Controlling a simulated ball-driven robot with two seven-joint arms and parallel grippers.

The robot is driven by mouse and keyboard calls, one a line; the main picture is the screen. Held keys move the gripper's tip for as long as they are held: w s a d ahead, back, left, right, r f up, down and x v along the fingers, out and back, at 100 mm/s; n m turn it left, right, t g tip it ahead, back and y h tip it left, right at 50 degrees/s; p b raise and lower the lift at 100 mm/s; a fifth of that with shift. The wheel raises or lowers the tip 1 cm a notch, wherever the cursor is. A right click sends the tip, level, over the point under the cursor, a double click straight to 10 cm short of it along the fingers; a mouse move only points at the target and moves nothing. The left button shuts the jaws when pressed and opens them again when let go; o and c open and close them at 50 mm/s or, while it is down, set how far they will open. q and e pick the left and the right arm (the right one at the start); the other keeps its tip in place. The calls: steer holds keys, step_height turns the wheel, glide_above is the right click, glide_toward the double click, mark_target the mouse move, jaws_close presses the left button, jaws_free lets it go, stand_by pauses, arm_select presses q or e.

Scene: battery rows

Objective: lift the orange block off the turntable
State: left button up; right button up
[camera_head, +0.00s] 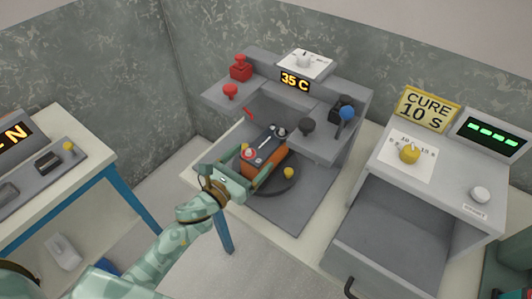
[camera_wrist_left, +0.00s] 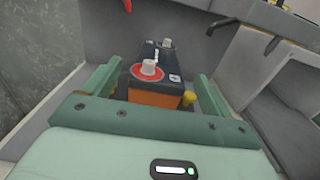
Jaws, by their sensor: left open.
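The orange block (camera_head: 268,160), a battery-like block with a dark top, sits on the round dark turntable (camera_head: 278,188) in the grey machine. Its top carries a white post on a red disc, and a second terminal stands at the far end. My left gripper (camera_head: 250,164) is open at the block's near end, one finger on each side. In the left wrist view the block's orange face (camera_wrist_left: 153,98) shows between the spread fingers (camera_wrist_left: 157,80). I cannot tell whether either finger touches it. My right gripper is not in view.
Yellow pegs (camera_head: 288,173) stand by the turntable rim. Behind are a 35 C display (camera_head: 295,80), a red knob (camera_head: 230,91) and a blue-knobbed lever (camera_head: 347,113). A curing station (camera_head: 457,185) stands right, a blue-legged table (camera_head: 75,160) left.

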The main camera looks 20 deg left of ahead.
mark_target(261, 149)
arm_select(q)
steer(key=x, duration=0.5)
steer(key=shift+w+f, duration=0.1)
steer(key=shift+f, duration=0.05)
steer(key=shift+a, duration=0.1)
jaws_close()
